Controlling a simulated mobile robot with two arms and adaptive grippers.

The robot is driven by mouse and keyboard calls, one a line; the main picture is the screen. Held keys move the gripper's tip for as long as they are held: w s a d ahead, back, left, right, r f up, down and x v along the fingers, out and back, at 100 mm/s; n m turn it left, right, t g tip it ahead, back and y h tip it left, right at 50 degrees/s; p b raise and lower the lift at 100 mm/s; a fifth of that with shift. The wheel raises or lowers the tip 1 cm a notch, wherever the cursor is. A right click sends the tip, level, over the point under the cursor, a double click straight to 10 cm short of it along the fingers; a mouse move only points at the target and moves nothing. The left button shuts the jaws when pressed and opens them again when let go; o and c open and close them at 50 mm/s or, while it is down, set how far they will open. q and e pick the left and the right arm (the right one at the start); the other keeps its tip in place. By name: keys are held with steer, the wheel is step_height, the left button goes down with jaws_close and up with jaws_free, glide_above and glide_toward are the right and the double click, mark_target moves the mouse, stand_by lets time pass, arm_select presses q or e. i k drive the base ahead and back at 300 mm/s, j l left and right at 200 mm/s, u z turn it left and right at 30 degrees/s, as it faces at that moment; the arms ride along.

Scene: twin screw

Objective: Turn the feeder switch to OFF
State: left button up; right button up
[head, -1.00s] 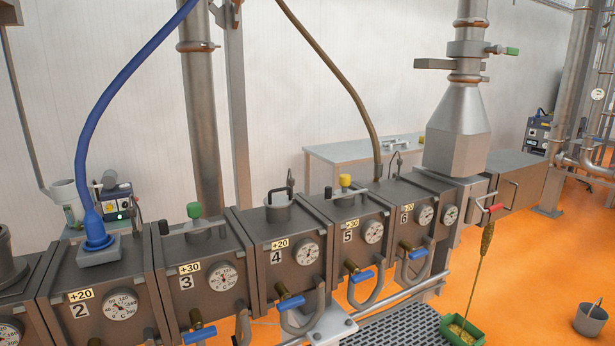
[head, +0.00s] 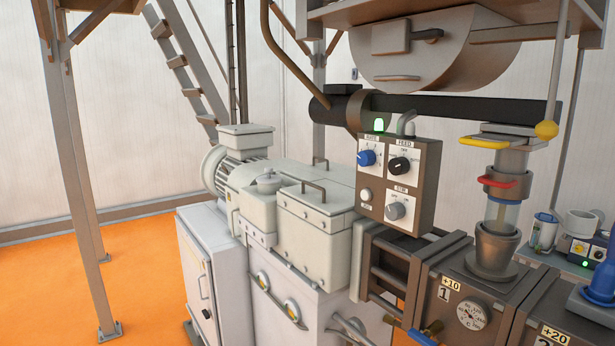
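A brown control box (head: 427,185) hangs in the middle right of the head view. Its upper right plate reads FEED and carries a black knob (head: 400,165). The lettering around this knob is too small for me to read its position surely. A green lamp (head: 379,124) on top of the box is lit. A blue knob (head: 366,157) sits to the left of the black one. A grey knob (head: 396,211) and a small round pale button (head: 366,195) sit below. Neither of my grippers is in view.
A pale motor and gearbox (head: 290,200) stand left of the box. Barrel section 1 (head: 470,290) with a hopper tube (head: 500,215) lies to the right. A large drum (head: 430,60) hangs above. Orange floor (head: 140,270) is open at the left, beyond a metal post (head: 80,200).

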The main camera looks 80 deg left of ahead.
mark_target(398, 167)
steer(key=u, duration=2.15)
